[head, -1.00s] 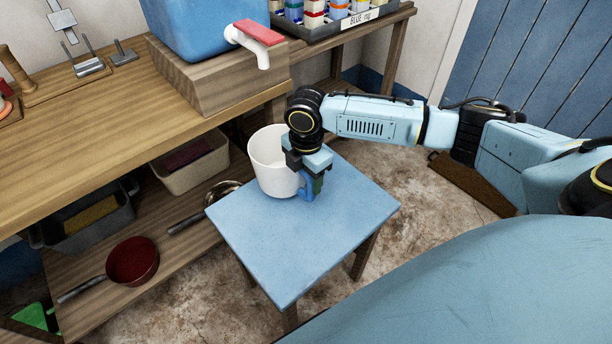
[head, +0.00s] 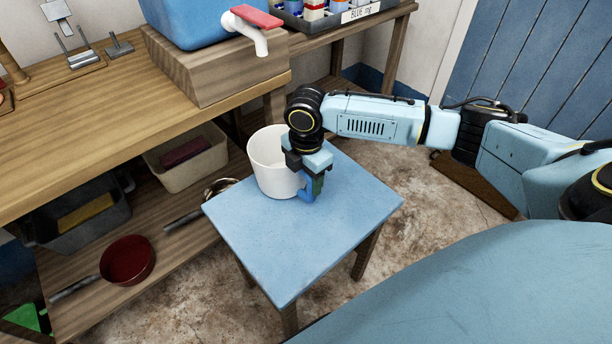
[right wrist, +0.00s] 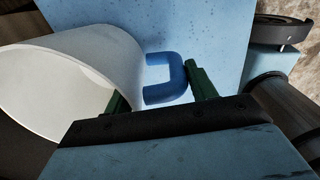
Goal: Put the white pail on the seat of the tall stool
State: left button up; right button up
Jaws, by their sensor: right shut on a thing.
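The white pail (head: 268,168) is upright in the head view, at the back left part of the blue seat (head: 300,235) of the tall stool. I cannot tell whether its base touches the seat. My right gripper (head: 311,186) is at the pail's right side, shut on its blue handle (head: 306,194). In the right wrist view the pail (right wrist: 95,65) is at the left, and its blue handle (right wrist: 166,90) lies between the green fingers of my right gripper (right wrist: 160,92). The blue seat (right wrist: 190,25) shows behind. My left gripper is out of view.
A wooden bench (head: 90,130) stands at the left with a blue tank (head: 195,25) and white tap (head: 250,28). Its lower shelf holds a red pan (head: 128,262), a grey tub (head: 85,215) and a beige tub (head: 188,160). The seat's front half is clear.

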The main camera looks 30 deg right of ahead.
jog(key=shift+f, duration=0.45)
dwell(0.4)
jog(key=o, duration=1.4)
jog(key=shift+r, duration=0.15)
notch_tip(320, 180, up, 7)
jog(key=p, duration=0.3)
notch_tip(320, 180, up, 5)
jog(key=shift+r+p, duration=0.15)
jog(key=shift+p, duration=1)
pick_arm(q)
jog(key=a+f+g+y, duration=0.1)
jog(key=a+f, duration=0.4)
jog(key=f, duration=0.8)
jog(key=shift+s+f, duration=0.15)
pick_arm(e)
jog(key=shift+r, duration=0.45)
